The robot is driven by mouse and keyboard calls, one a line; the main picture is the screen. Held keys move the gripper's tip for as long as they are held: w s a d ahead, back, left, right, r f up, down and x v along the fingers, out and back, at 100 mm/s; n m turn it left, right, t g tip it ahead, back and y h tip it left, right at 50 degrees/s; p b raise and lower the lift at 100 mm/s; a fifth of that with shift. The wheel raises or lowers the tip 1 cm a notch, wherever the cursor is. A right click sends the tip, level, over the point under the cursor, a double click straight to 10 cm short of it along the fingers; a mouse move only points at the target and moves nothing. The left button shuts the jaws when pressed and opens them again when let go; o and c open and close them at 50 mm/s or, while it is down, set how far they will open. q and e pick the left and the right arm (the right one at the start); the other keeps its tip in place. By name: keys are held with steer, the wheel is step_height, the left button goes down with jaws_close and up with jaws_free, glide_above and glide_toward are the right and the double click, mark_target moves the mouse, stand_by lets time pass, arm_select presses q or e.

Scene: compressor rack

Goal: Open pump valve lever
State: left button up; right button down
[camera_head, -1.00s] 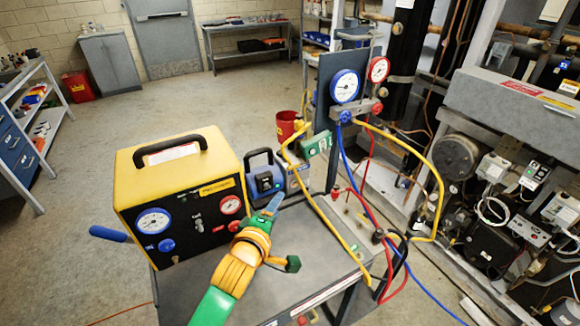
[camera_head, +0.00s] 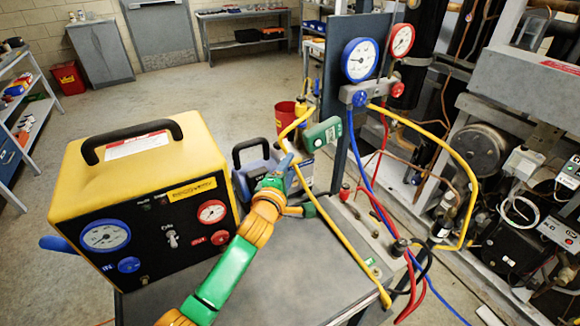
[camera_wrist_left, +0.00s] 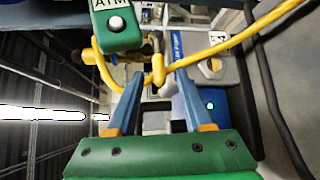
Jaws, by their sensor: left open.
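The blue vacuum pump (camera_head: 244,182) with a black handle stands on the cart behind the yellow machine. My left gripper (camera_head: 286,170) is beside the pump's right side, close to the yellow hose. In the left wrist view my left gripper (camera_wrist_left: 159,76) is open, its two blue fingers apart. A small yellow upright piece (camera_wrist_left: 158,70) shows between the fingertips, where the yellow hose (camera_wrist_left: 225,45) crosses. I cannot tell whether this piece is the valve lever or a hose fitting, or whether a finger touches it. My right gripper is not in view.
The yellow machine (camera_head: 150,190) stands at left. Gauges (camera_head: 360,60) and red and blue hoses are at right. The cart top (camera_head: 290,255) is mostly clear.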

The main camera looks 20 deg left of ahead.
arm_select(q)
steer(key=shift+w, duration=0.4)
jaws_close()
stand_by(1.2)
